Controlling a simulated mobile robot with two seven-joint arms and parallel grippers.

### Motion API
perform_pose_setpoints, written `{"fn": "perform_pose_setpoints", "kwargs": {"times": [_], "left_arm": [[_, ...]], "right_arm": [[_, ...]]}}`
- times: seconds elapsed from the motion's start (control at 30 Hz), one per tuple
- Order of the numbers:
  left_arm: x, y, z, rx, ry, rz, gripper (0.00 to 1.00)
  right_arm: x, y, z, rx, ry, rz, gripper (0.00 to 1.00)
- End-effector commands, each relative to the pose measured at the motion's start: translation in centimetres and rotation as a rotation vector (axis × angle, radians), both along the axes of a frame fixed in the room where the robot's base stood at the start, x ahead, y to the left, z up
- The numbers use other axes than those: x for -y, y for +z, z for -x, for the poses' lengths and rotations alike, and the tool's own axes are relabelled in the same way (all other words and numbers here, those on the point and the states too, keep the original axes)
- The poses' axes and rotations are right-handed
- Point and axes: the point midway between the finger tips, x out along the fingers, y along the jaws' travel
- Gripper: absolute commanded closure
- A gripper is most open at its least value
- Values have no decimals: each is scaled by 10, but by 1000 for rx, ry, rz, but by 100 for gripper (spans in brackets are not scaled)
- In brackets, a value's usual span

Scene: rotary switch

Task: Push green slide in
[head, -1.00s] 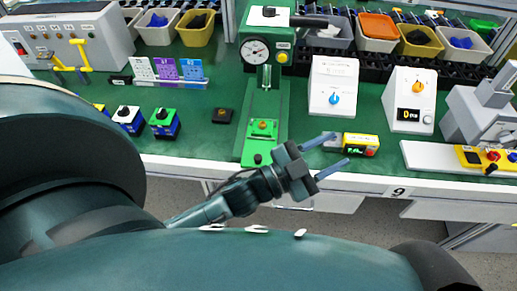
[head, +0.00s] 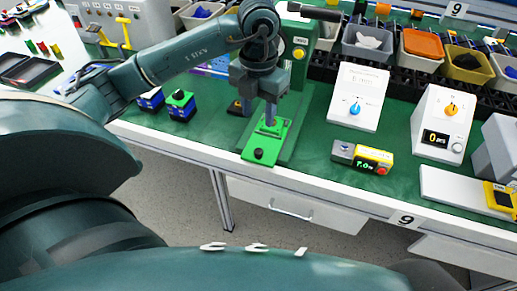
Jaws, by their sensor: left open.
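The green slide (head: 270,144) is a bright green plate with a black knob (head: 259,154) at its front end. It sticks out from the foot of the green press (head: 299,69) to the front edge of the table. My left gripper (head: 258,113) is open and points down above the rear part of the slide, with empty fingers. Whether its fingertips touch the slide I cannot tell. My left arm and gripper hide much of the press, including its dial. My right gripper is not in view.
White boxes with a blue knob (head: 359,96) and an orange knob (head: 439,121) stand further right. Blue block switches (head: 181,106) stand to the left. Bins line the back.

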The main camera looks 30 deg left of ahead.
Motion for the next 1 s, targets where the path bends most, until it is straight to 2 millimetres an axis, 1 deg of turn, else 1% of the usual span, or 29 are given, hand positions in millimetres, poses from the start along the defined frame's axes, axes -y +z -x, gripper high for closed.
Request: {"fn": "perform_pose_setpoints", "kwargs": {"times": [0.17,0.3,0.5,0.6,0.7,0.8,1.0], "left_arm": [[1,-33,2,-8,-2,4,57],[1,-64,2,-8,-4,5,57],[2,-100,2,-6,-5,6,57],[2,-112,1,-4,-5,7,57],[2,-120,1,-3,-5,7,57],[1,-123,1,-2,-5,7,57],[2,-124,1,-1,-6,7,57]], "right_arm": [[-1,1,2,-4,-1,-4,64],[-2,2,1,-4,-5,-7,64],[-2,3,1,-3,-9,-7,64],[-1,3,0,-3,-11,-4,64],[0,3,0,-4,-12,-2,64],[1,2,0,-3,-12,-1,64],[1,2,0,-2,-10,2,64]]}}
